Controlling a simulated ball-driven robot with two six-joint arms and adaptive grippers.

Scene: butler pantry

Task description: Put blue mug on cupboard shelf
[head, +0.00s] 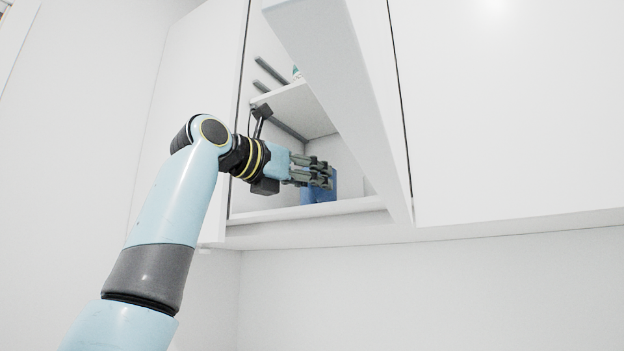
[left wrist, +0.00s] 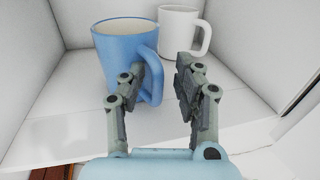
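The blue mug (left wrist: 118,65) stands upright inside the cupboard, on its bottom shelf as far as I can tell. Its handle (left wrist: 154,72) points towards my left gripper. In the head view the mug (head: 320,194) shows only in part, behind the fingers. My left gripper (left wrist: 162,72) reaches into the cupboard with its fingers apart, the left finger overlapping the handle in the wrist view. I cannot tell whether it touches the mug. The cupboard shelf (left wrist: 235,100) shows around the mug. My right gripper is in neither view.
A white mug (left wrist: 178,30) stands behind and right of the blue one. An upper shelf (head: 300,108) lies above my gripper. An open cupboard door (head: 345,80) hangs just to the right of the opening. The bottom shelf is bare at the right.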

